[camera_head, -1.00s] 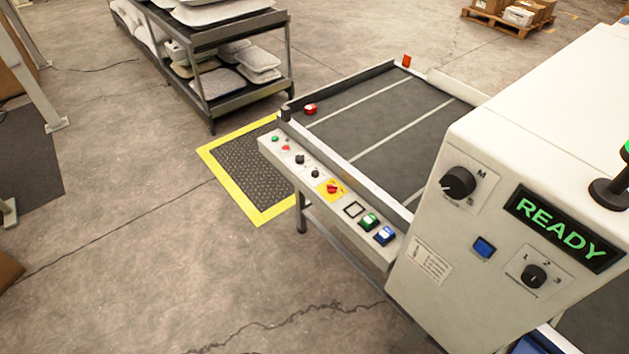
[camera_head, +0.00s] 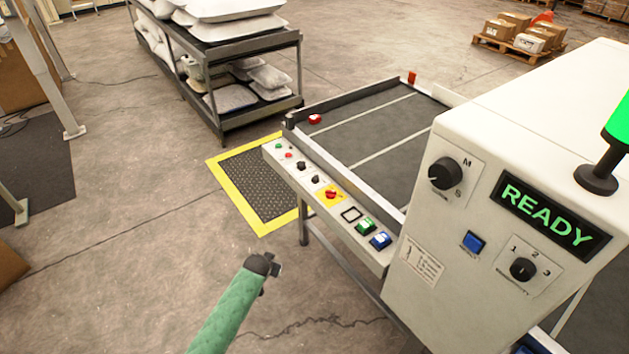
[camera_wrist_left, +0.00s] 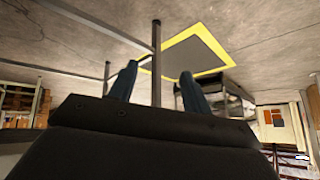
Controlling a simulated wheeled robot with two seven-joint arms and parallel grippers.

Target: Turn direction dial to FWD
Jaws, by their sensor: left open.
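The control strip (camera_head: 336,216) runs along the conveyor's near side. It carries two small black knobs, one (camera_head: 301,166) nearer the far end and one (camera_head: 315,180) beside it; their labels are too small to read, so I cannot tell which is the direction dial. My left gripper (camera_head: 270,264), on a green-sleeved arm, is in the air below and left of the strip, touching nothing. In the left wrist view its fingers (camera_wrist_left: 158,82) are apart and empty, with a table leg and the yellow-edged mat beyond. My right gripper is not in view.
A white cabinet (camera_head: 430,220) with a READY screen (camera_head: 548,216), an M/S dial (camera_head: 445,173) and a 1-2-3 dial (camera_head: 522,269) stands at the right. Red (camera_head: 331,194), green (camera_head: 366,226) and blue (camera_head: 381,240) controls sit near the knobs. A pillow rack (camera_head: 240,115) stands behind.

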